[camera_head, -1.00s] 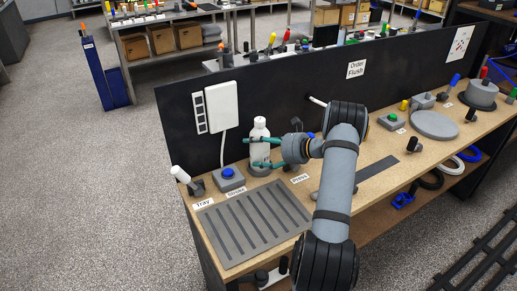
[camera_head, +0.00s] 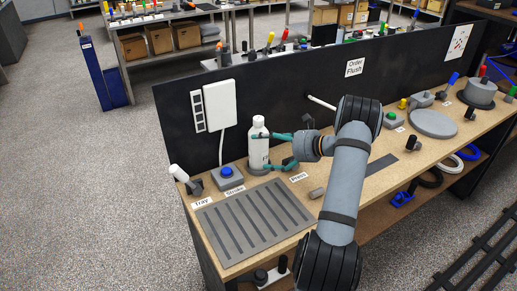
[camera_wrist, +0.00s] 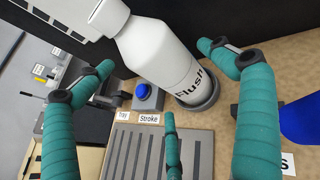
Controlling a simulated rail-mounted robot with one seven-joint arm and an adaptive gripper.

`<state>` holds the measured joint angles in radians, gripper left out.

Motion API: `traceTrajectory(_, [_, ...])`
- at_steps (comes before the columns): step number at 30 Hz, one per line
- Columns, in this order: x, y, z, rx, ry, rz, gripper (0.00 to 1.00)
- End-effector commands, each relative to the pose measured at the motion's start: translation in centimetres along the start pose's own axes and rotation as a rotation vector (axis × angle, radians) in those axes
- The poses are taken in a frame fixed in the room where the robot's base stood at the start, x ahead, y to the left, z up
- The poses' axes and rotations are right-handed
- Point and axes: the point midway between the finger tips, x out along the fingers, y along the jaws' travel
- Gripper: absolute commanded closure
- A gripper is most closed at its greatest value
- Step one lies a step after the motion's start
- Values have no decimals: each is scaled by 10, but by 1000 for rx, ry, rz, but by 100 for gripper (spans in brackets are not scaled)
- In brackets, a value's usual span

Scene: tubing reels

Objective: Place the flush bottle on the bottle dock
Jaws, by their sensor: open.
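The flush bottle (camera_head: 258,148) is white with a white cap and stands upright on the round grey bottle dock (camera_head: 257,171) in front of the black panel. In the wrist view the bottle (camera_wrist: 165,58), lettered "Flush", rests with its foot inside the grey dock ring (camera_wrist: 208,98). My gripper (camera_head: 273,152) has teal fingers and is open. It is to the right of the bottle, with its fingertips close to the bottle's right side. In the wrist view the fingers (camera_wrist: 158,70) are spread wide, with nothing held between them.
A blue-button Stroke box (camera_head: 227,177) stands left of the dock. A slotted grey tray (camera_head: 253,224) lies in front. A white-handled piece (camera_head: 179,173) stands at the left edge.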

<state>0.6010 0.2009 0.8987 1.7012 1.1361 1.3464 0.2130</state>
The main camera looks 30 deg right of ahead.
Motion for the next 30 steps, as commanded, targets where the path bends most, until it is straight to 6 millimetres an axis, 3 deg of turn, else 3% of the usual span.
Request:
traceTrajectory(6, [-46, 0, -2, 0, 0, -2, 6])
traceTrajectory(12, [-70, 0, -1, 0, 0, 0, 6])
traceTrajectory(30, [-76, 0, 0, 1, 0, 1, 6])
